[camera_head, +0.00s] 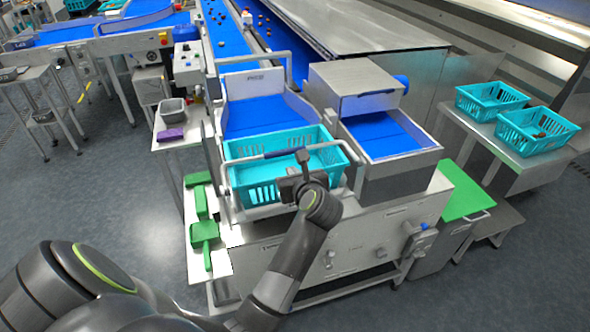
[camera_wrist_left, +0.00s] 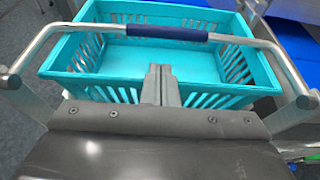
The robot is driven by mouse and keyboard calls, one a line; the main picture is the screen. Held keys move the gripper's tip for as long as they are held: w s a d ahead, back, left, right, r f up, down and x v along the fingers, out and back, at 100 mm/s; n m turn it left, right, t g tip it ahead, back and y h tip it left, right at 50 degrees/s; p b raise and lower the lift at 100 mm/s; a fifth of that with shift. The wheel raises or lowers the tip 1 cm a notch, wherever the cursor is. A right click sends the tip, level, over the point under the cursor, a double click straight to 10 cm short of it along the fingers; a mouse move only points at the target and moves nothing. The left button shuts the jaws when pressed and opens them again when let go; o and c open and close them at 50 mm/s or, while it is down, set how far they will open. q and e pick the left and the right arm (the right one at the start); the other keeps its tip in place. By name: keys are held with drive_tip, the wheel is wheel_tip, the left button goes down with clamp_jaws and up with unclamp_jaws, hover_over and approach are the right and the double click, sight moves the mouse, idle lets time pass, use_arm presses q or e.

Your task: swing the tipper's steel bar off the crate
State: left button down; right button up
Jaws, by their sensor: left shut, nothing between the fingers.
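The turquoise crate (camera_head: 262,188) sits in the tipper at the end of the blue chute and looks empty. It also shows in the wrist view (camera_wrist_left: 112,56). The tipper's steel bar (camera_head: 337,142) lies across over the crate, with a dark blue grip sleeve (camera_head: 283,153) in its middle. In the wrist view the bar (camera_wrist_left: 62,28) and sleeve (camera_wrist_left: 168,33) run over the crate's opening. My left gripper (camera_head: 303,156) is shut and empty at the crate's near side. In the wrist view its fingertips (camera_wrist_left: 160,70) appear just short of the sleeve, with a visible gap. My right gripper is out of view.
Green tools (camera_head: 204,234) lie left of the tipper. A steel hopper with a blue chute (camera_head: 386,135) stands close on the right. Two turquoise crates (camera_head: 490,101) (camera_head: 536,130) stand on a side table. A grey tub (camera_head: 172,110) is on a small stand at left.

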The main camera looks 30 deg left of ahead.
use_arm(q)
drive_tip(key=p+x, duration=0.1)
drive_tip(key=x, duration=0.6)
idle(0.3)
